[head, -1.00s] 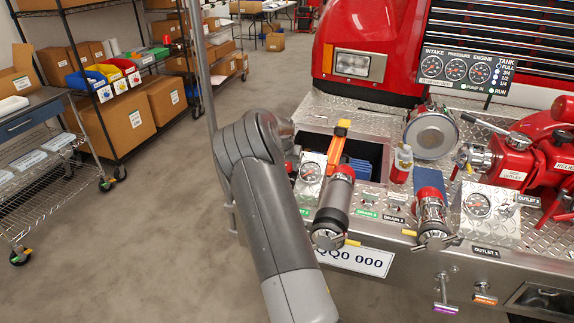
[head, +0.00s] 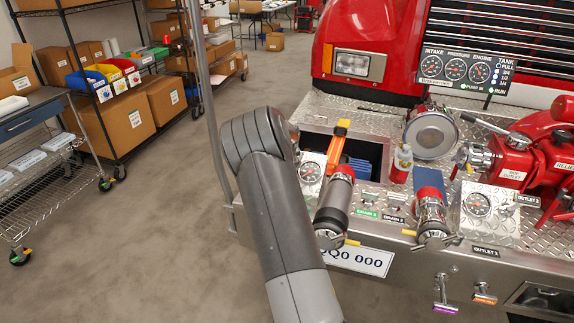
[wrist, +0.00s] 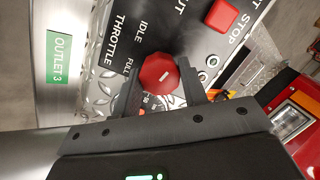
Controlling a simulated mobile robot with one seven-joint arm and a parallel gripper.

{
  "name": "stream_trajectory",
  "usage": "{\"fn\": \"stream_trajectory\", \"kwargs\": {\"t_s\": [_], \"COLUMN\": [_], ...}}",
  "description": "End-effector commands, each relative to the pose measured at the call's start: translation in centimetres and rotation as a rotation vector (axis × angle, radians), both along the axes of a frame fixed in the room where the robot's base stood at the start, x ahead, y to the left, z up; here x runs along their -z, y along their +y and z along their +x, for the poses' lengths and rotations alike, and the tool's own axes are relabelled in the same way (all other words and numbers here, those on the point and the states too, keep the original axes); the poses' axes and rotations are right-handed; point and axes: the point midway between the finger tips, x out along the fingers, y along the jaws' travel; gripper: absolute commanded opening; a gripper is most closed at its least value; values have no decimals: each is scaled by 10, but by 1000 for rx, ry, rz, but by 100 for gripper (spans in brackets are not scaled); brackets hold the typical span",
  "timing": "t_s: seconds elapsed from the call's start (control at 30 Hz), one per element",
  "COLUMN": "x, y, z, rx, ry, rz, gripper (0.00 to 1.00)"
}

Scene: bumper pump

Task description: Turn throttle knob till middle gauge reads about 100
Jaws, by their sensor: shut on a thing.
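The red throttle knob (wrist: 160,78) sits on a dark panel beside the labels THROTTLE, IDLE and FULL in the wrist view. A white mark shows on its face. My gripper (wrist: 161,90) is shut on the knob, one finger on each side of it. In the head view my arm hides the knob and gripper. The middle gauge (head: 456,69), labelled PRESSURE, is on the panel at the upper right, between the intake gauge (head: 431,66) and the engine gauge (head: 480,72). Its reading is too small to tell.
A square red stop button (wrist: 221,15) and a round push button (wrist: 213,62) are near the knob. An OUTLET 3 label (wrist: 63,58) lies to the left. In the head view the red truck's bumper carries nozzles (head: 334,210) and a red valve (head: 515,160) right of my arm.

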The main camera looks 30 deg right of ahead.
Motion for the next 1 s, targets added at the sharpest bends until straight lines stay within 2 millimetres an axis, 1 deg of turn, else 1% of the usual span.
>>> {"fn": "stream_trajectory", "kwargs": {"t_s": [0.2,0.5,0.73,1.0], "x": [1,1,1,2], "y": [0,1,1,2], "z": [-1,-2,-2,-2], "rx": [170,363,451,490], "ry": [-70,-151,-188,-205], "rz": [73,155,193,211], "gripper": [16,16,16,16]}}
